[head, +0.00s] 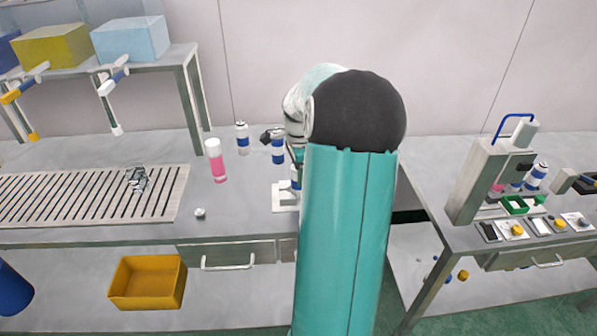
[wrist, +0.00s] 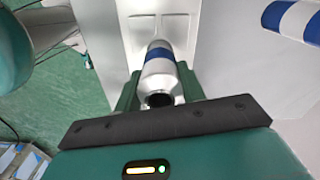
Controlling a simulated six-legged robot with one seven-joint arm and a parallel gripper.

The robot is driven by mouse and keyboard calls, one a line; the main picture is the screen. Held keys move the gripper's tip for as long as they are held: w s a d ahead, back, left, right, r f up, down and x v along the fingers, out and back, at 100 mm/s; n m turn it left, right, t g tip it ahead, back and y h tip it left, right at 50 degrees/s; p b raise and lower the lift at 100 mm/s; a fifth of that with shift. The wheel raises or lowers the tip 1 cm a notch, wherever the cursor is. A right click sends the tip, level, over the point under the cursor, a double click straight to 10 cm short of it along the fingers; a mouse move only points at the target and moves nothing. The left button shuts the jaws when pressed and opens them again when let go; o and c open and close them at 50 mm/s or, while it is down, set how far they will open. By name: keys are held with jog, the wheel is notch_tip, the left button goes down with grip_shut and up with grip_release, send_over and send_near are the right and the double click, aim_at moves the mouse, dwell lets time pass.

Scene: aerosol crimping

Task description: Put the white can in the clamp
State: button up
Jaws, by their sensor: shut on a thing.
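My gripper (wrist: 159,82) is shut on a white can (wrist: 160,68) with a blue band, its narrow dark opening facing the wrist camera. A green finger lies on each side of the can. Beyond it in the wrist view is a white fixture (wrist: 150,30), likely the clamp. In the head view the white fixture (head: 284,200) stands on the bench, partly hidden by my teal arm. A small white and blue piece beside my arm there may be the held can. I cannot tell whether the can touches the fixture.
Two more blue-banded cans (head: 242,138) (head: 278,147) and a pink bottle (head: 216,160) stand close by on the bench. A small round part (head: 200,213) lies in front. A slatted conveyor (head: 75,197) is left; a grey machine (head: 482,180) is right.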

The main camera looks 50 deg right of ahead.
jog(key=shift+f, duration=0.1)
jog(key=o, duration=1)
jog(key=shift+o, duration=0.2)
notch_tip(320, 180, up, 12)
jog(key=shift+r, duration=0.1)
